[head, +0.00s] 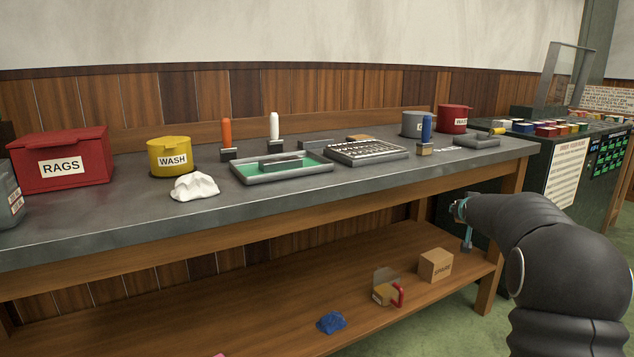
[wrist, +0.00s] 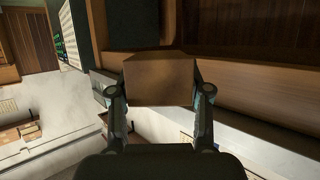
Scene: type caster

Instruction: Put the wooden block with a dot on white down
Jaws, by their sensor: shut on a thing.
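My gripper (wrist: 160,96) is shut on a plain brown wooden block (wrist: 158,78), with one finger on each side of it in the wrist view. No dot shows on the faces I can see. I cannot clearly make out a white spot for the block.
The bench holds a red rags box (head: 62,160), yellow wash tub (head: 170,156), white cloth (head: 194,186), green tray (head: 282,168) and type tray (head: 366,151). The lower shelf (head: 250,290) has a cardboard box (head: 436,264) and a red-handled item (head: 387,294). A cabinet (head: 575,170) stands right.

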